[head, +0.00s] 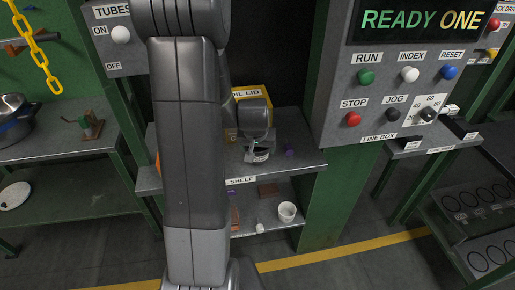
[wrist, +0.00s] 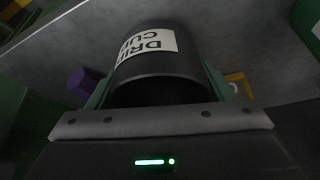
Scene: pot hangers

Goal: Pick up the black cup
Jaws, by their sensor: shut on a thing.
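The black cup (wrist: 160,75) fills the middle of the wrist view, with a white label on it that reads "DRI… CUP" in part. My gripper (wrist: 160,90) has its two green fingers on either side of the cup and is shut on it. In the head view my gripper (head: 257,143) is above the upper shelf (head: 300,163), behind my arm. The cup (head: 259,157) shows there as a small dark shape with a white label. I cannot tell whether the cup still touches the shelf.
A yellow box labelled "OIL LID" (head: 252,93) stands behind the gripper. A button panel (head: 400,75) juts out at the right.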

